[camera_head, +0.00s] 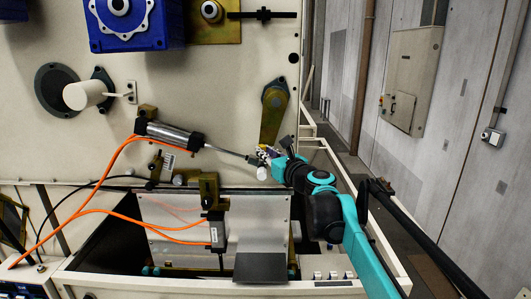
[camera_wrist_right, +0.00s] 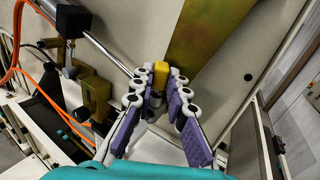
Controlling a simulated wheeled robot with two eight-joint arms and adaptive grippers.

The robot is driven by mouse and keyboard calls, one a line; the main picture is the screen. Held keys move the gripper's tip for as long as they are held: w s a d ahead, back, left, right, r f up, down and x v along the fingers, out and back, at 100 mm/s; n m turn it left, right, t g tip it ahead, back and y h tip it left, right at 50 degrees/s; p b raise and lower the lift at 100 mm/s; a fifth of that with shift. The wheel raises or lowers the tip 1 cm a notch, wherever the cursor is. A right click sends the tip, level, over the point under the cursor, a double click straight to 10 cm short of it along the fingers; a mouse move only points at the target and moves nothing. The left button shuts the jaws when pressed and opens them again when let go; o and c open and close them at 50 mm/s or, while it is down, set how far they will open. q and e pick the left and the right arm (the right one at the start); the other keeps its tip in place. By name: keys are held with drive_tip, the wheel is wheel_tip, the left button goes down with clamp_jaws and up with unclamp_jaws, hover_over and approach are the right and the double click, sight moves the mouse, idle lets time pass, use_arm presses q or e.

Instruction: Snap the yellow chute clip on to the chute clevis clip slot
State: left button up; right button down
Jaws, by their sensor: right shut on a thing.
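The yellow chute clip (camera_wrist_right: 160,74) shows between the tips of my right gripper (camera_wrist_right: 155,88) in the right wrist view, with the purple fingers shut on it. In the head view my right gripper (camera_head: 267,154) is at the lower end of the brass lever, where the cylinder rod (camera_head: 228,152) arrives. The clip is too small to make out there. The chute clevis and its clip slot are mostly hidden behind the fingers and the clip. I cannot tell whether the clip touches the clevis. My left gripper is not in view.
The brass lever (camera_head: 273,112) hangs on the cream panel (camera_head: 225,85). The cylinder (camera_head: 168,134), with orange hoses, lies to the left of the gripper. A brass bracket (camera_head: 209,190) stands lower left. An open walkway and grey wall (camera_head: 345,60) are on the right.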

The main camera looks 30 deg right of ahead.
drive_tip(key=shift+f, duration=0.1)
idle(0.3)
drive_tip(key=c, duration=1.4)
unclamp_jaws()
drive_tip(key=shift+c, duration=0.2)
drive_tip(key=shift+s, duration=0.1)
drive_tip(key=s, duration=1.1)
drive_tip(key=shift+s+a, duration=0.3)
drive_tip(key=shift+s, duration=0.1)
